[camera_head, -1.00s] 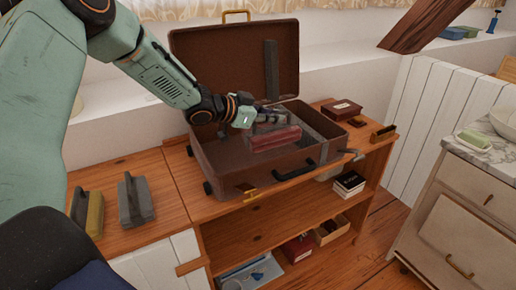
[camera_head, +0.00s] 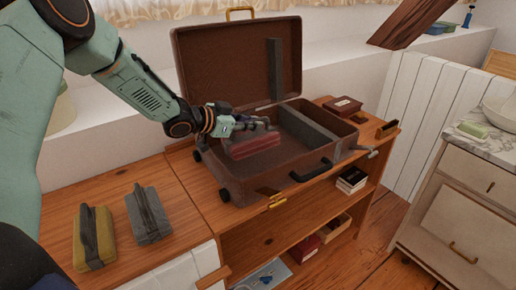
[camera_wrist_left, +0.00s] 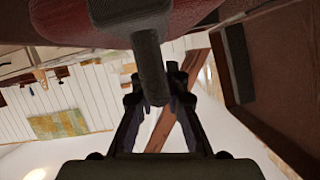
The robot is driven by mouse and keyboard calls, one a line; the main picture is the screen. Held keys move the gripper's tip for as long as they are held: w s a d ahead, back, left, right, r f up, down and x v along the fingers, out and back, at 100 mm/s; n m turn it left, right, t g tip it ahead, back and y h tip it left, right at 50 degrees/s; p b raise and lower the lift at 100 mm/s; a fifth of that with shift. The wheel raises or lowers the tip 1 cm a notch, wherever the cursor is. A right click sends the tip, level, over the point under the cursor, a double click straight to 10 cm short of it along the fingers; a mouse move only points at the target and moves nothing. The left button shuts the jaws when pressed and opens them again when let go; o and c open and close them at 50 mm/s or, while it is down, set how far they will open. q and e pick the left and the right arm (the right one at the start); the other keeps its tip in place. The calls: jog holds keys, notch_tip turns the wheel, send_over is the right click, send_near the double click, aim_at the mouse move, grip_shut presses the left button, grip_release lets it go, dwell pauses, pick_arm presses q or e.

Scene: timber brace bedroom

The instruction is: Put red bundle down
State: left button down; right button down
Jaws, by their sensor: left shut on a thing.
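The red bundle (camera_head: 252,147) is in the left compartment of the open brown suitcase (camera_head: 262,187), close to its left wall. I cannot tell whether it touches the suitcase floor. My left gripper (camera_head: 262,124) is just above it, shut on its grey handle. The left wrist view shows the red bundle (camera_wrist_left: 85,22) at the top, with the grey handle (camera_wrist_left: 149,65) between the fingertips of my left gripper (camera_wrist_left: 158,92). My right gripper is not in view.
A grey divider (camera_head: 311,131) splits the suitcase. Its lid (camera_head: 225,65) stands open behind. A yellow bundle (camera_head: 92,240) and a grey bundle (camera_head: 149,216) lie on the wooden top at left. A dark red box (camera_head: 342,105) is right of the suitcase.

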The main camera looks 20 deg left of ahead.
aim_at(252, 143)
pick_arm(q)
notch_tip(252, 143, down, 6)
jog(key=shift+w+f+b, duration=0.1)
jog(key=shift+f+b, duration=0.1)
jog(key=shift+b, duration=0.7)
jog(key=shift+d+f, duration=0.25)
jog(key=shift+a, duration=0.1)
jog(key=c, duration=1.7)
grip_release()
jog(key=shift+a+f, duration=0.1)
jog(key=shift+a, duration=0.2)
jog(key=o, duration=0.3)
jog(key=shift+d, duration=0.3)
jog(key=shift+o, duration=0.2)
jog(key=shift+a, duration=0.15)
